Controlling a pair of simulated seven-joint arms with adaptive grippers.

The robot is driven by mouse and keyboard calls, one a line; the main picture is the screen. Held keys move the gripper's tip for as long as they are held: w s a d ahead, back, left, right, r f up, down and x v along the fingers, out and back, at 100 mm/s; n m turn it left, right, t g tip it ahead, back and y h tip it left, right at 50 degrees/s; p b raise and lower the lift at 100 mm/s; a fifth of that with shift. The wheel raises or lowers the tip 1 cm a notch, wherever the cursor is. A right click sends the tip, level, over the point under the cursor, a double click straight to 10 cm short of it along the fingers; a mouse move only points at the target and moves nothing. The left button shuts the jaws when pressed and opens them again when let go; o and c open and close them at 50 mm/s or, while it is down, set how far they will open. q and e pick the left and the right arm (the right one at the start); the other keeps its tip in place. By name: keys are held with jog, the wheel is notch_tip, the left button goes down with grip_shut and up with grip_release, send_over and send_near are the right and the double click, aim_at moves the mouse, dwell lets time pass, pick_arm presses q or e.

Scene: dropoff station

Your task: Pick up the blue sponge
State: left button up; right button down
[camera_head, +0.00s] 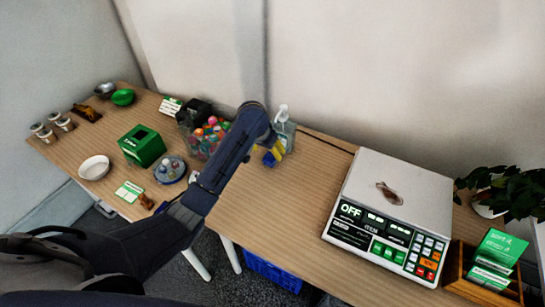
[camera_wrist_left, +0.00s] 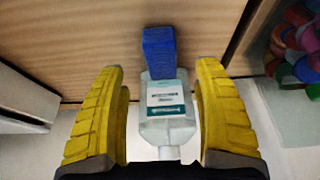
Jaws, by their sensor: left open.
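The blue sponge (camera_wrist_left: 159,52) is a small upright-looking block in the left wrist view, at the top centre. It is right beside the clear pump bottle (camera_wrist_left: 167,110) with a white and teal label; I cannot tell whether they touch. In the head view a bit of the blue sponge (camera_head: 269,159) shows beside the yellow fingers. My left gripper (camera_head: 266,152) is open, and its yellow fingers (camera_wrist_left: 163,110) stand to either side of the bottle in the wrist view, with the sponge beyond their tips. Nothing is held. My right gripper is not in view.
A clear container of colourful bottles or caps (camera_head: 207,137) stands left of my left gripper. A large white scale (camera_head: 388,215) stands to the right. A green box (camera_head: 142,146) and a white bowl (camera_head: 94,167) are at the left. Bare wooden tabletop (camera_head: 270,205) lies in front.

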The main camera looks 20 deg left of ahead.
aim_at(271, 155)
pick_arm(q)
jog(key=shift+x, duration=3.85)
jog(key=shift+a+r, duration=0.1)
jog(key=shift+c, duration=0.6)
jog(key=c, duration=0.8)
